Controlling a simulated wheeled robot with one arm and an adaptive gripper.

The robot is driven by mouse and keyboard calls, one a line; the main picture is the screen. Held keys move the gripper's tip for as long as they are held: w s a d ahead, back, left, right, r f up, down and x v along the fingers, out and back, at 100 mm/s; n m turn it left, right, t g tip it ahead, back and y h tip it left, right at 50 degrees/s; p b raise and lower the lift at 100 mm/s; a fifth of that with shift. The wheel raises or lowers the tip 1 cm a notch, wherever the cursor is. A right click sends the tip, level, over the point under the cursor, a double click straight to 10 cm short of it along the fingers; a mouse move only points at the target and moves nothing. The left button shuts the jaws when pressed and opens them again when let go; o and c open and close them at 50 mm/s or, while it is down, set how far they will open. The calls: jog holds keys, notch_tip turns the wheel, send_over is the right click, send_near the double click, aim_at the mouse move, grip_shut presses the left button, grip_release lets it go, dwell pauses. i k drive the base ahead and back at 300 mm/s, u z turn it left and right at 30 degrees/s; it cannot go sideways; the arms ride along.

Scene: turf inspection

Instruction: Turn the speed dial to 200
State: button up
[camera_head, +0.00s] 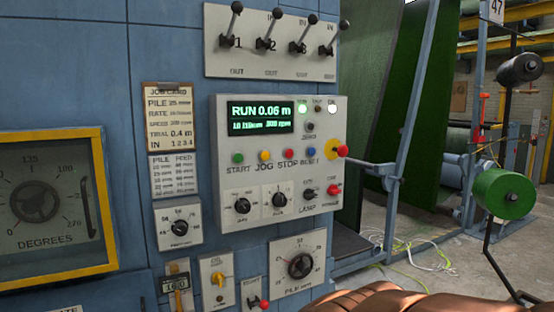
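The grey control panel (222,172) is on the blue cabinet front. Its green display (260,116) reads "RUN 0.06 m", with a small second line that seems to end in "300 rpm". Two black dials sit low on the panel, a left one (242,205) and a right one (278,199). Their labels are too small to read, so I cannot tell which is the speed dial. The job card (168,117) on the left has a speed line that seems to read 200 rpm. My gripper is not in view.
Several levers (267,43) stand above the panel. A red and yellow stop button (337,149) juts out at its right edge. A larger dial (299,266) and small switches sit below. A brown rounded object (400,300) fills the bottom right. A green spool (503,193) stands right.

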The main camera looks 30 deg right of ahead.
aim_at(242, 205)
jog(key=z, duration=0.05)
jog(key=k, duration=1.15)
jog(key=u, duration=0.9)
jog(key=i, duration=1.05)
jog(key=z, duration=0.2)
